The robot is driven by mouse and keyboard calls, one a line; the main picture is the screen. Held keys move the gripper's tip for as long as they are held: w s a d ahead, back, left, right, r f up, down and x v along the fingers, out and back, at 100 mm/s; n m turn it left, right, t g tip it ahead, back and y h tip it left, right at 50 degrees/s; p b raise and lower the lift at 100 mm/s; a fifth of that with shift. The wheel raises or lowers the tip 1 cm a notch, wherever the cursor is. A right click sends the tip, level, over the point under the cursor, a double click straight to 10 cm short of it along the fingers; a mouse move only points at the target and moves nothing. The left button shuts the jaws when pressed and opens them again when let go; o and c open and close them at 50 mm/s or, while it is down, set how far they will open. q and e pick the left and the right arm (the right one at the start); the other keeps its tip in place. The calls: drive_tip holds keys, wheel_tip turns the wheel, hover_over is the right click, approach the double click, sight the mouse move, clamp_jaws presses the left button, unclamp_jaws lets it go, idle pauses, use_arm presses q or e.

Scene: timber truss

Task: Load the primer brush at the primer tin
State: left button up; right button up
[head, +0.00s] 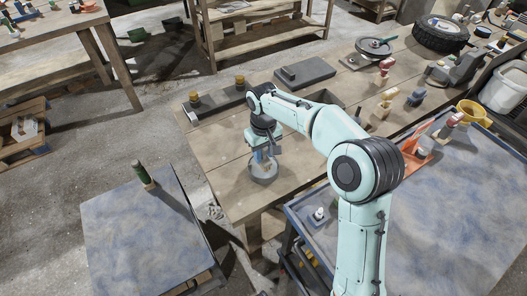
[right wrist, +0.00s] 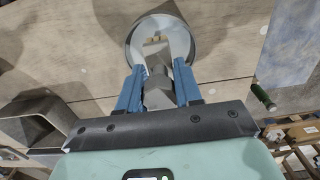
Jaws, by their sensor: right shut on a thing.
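The primer tin (head: 263,176) is a round grey open tin standing on the wooden workbench, near its front left part. My right gripper (head: 261,153) points down over it. In the right wrist view the blue fingers (right wrist: 159,88) are shut on the primer brush (right wrist: 158,87), whose grey part shows between them. The tin's pale rim (right wrist: 187,45) lies just beyond the fingertips, with small tan bits seen within the ring. The brush's tip is mostly hidden, so I cannot tell whether it touches the primer. My left gripper is not in view.
A dark flat block (head: 305,72) and a tray with two brown-topped jars (head: 195,98) lie at the bench's back. A green bottle (head: 143,174) stands on a blue-grey table (head: 130,235) at left. Clamps and a tyre (head: 440,34) crowd the right.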

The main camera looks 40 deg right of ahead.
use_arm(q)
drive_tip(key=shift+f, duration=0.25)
use_arm(e)
drive_tip(key=shift+f, duration=0.45)
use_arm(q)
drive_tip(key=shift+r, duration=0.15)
use_arm(e)
drive_tip(key=shift+f, duration=0.15)
idle(1.0)
drive_tip(key=shift+r+p, duration=2.75)
drive_tip(key=shift+r, duration=0.9)
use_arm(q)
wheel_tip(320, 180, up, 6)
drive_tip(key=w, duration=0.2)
use_arm(e)
drive_tip(key=shift+f, duration=0.1)
